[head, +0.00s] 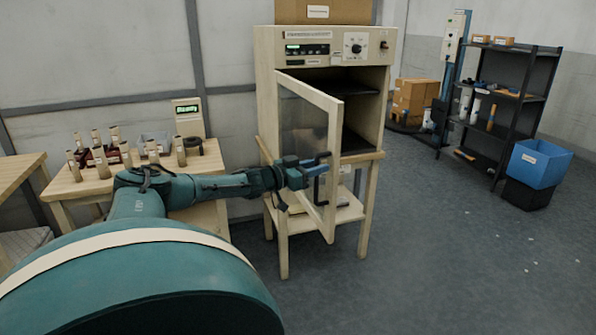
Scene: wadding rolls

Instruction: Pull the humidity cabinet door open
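The humidity cabinet (265,95) is a cream box on a wooden stand with a control panel on top. Its framed glass door (335,125) stands partly open, hinged at the left, with its free edge swung out toward me. The dark interior shows to the right of the door. My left gripper (319,166) is at the door's free edge, its blue fingers on the dark door handle (317,190). The fingers look closed around the handle, partly covering it. My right gripper is not in view.
A wooden table (95,188) at the left holds several small rolls and a green-lit display (187,115). A black shelf (505,95) and a blue bin (540,163) stand at the right.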

